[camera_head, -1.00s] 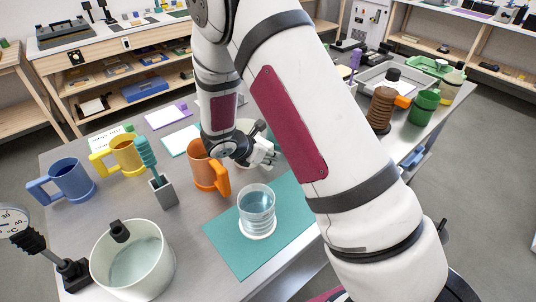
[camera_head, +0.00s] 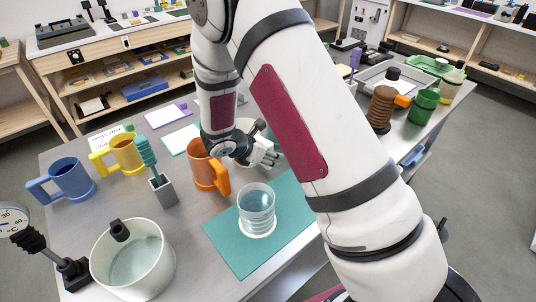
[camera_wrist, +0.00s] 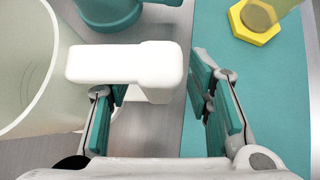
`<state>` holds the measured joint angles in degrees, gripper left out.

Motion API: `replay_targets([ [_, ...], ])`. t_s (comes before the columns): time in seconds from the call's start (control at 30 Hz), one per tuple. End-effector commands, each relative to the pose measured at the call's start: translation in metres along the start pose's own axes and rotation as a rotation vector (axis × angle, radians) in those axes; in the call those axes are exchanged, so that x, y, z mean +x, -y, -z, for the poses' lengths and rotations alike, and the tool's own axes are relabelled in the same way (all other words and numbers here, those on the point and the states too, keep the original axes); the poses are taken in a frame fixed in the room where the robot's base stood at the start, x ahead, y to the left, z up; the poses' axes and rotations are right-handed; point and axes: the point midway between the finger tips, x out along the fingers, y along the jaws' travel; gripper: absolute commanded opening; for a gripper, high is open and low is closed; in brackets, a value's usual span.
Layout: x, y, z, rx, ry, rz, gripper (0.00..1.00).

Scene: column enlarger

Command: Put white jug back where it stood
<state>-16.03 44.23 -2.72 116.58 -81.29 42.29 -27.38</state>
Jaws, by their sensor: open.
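The white jug (camera_wrist: 28,75) stands at the left of the wrist view, pale and wide-mouthed, with a blocky white handle (camera_wrist: 125,62). In the head view the jug (camera_head: 244,127) is mostly hidden behind my wrist, beyond the orange mug. My gripper (camera_wrist: 162,84) is open. The handle's outer part lies between its two teal-padded fingers in the wrist view; the right pad has a clear gap to it. Contact with the left pad cannot be told. In the head view my gripper (camera_head: 270,156) is just right of the orange mug.
The orange mug (camera_head: 204,165) stands close left of my wrist. A clear beaker of liquid (camera_head: 257,205) stands on the teal mat (camera_head: 228,247). In the wrist view, a teal vessel (camera_wrist: 108,10) is beyond the handle and a yellow hexagonal base (camera_wrist: 254,25) is at upper right.

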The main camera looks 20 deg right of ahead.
Motion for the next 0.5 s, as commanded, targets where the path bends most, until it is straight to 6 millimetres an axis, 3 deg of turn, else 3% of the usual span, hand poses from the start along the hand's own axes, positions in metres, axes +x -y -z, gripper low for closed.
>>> replay_targets([
  [0.5,-0.019,0.0,0.0,0.0,0.0,-0.002,0.46],
])
